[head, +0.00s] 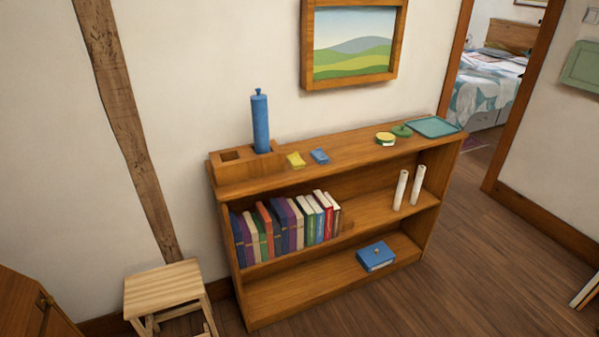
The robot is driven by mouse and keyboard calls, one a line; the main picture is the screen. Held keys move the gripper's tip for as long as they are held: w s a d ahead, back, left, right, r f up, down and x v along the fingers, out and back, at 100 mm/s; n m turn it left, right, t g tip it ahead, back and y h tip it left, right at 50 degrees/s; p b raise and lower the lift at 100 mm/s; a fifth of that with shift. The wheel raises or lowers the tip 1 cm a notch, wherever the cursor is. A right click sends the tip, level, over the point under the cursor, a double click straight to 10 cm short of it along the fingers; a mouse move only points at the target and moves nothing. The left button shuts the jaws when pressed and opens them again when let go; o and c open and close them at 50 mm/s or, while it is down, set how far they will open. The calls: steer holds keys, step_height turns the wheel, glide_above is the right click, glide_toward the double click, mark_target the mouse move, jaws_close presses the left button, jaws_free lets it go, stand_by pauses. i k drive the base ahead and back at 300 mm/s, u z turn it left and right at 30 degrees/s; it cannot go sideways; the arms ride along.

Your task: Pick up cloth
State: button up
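Two small flat pieces lie side by side on top of the wooden bookshelf (362,147). One is yellow (296,160) and the other is blue (320,156). They look like small folded cloths, but they are too small to be sure. They lie apart, just right of a wooden block holder (235,176). My gripper is not in view.
A tall blue cylinder (261,125) stands in the holder. A yellow round tin (385,139), a green lid (402,131) and a teal tray (433,126) sit at the shelf top's right. Books, white rolls and a blue box (376,257) fill lower shelves.

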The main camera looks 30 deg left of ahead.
mark_target(293, 159)
steer(key=z, duration=0.55)
steer(key=k, duration=0.35)
steer(key=u, duration=2.95)
steer(key=i, duration=1)
steer(key=u, duration=0.05)
steer(key=k, duration=0.15)
steer(key=u, duration=0.05)
